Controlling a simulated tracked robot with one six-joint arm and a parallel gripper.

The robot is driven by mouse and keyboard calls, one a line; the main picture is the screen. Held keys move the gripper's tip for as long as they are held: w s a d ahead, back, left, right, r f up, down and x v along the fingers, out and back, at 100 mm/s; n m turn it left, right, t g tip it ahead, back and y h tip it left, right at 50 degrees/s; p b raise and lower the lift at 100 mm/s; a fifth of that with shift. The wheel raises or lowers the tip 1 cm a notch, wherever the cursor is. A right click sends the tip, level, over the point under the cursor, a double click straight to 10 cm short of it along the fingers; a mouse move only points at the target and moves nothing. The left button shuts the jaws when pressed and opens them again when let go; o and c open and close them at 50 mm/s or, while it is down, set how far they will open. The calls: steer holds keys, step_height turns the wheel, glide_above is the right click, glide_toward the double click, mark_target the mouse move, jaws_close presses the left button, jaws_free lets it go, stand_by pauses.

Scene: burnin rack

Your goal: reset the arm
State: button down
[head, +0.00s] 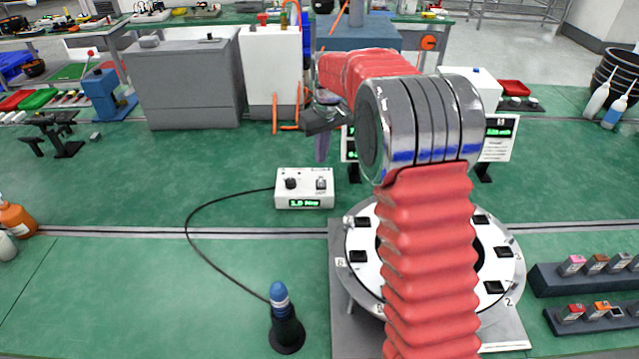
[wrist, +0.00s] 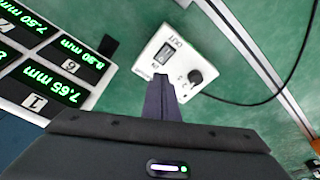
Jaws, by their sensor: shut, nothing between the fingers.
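My arm rises in red bellows through the right middle of the head view and bends away over the bench. My gripper (head: 322,148) hangs past the elbow, partly hidden by the arm, with its fingers pointing down above the green bench top. In the wrist view my gripper (wrist: 160,95) shows its dark fingers together, shut and empty. In that view the fingertips overlap the lower edge of a white control box (wrist: 172,62); contact cannot be told. The same control box (head: 305,198) stands on the bench in the head view, with a green display and knobs.
A round white carousel (head: 362,270) with numbered slots lies behind my arm. A blue-tipped tool (head: 281,305) stands in a black base, cabled to the control box. Display panels (head: 498,138) stand behind the arm. Small blocks sit in dark racks (head: 550,280) at right. The left bench is mostly clear.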

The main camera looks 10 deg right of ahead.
stand_by(0.4)
steer(key=s+f+m, duration=0.1)
steer(key=s+f, duration=0.1)
steer(key=shift+s+f+g, duration=0.1)
steer(key=shift+f+g, duration=0.2)
steer(key=shift+f, duration=0.1)
steer(key=s, duration=0.3)
steer(key=shift+s+m, duration=0.15)
steer(key=shift+m, duration=0.25)
steer(key=shift+m+t, duration=0.4)
steer(key=shift+m, duration=0.4)
steer(key=s+r, duration=0.2)
steer(key=s, duration=0.3)
steer(key=s+r, duration=0.2)
steer(key=s, duration=0.4)
steer(key=s+r, duration=0.2)
steer(key=s, duration=0.4)
steer(key=shift+s+r, duration=0.15)
steer(key=shift+r, duration=0.15)
steer(key=s+r+t, duration=0.1)
steer(key=s+r, duration=0.2)
steer(key=s, duration=0.5)
steer(key=s+r+t, duration=0.2)
steer(key=s+r, duration=0.1)
steer(key=s, duration=0.5)
steer(key=shift+s+a+t+h, duration=0.15)
steer(key=shift+a+t+h, duration=0.1)
steer(key=shift+t+h, duration=0.05)
steer(key=c, duration=2.5)
jaws_free()
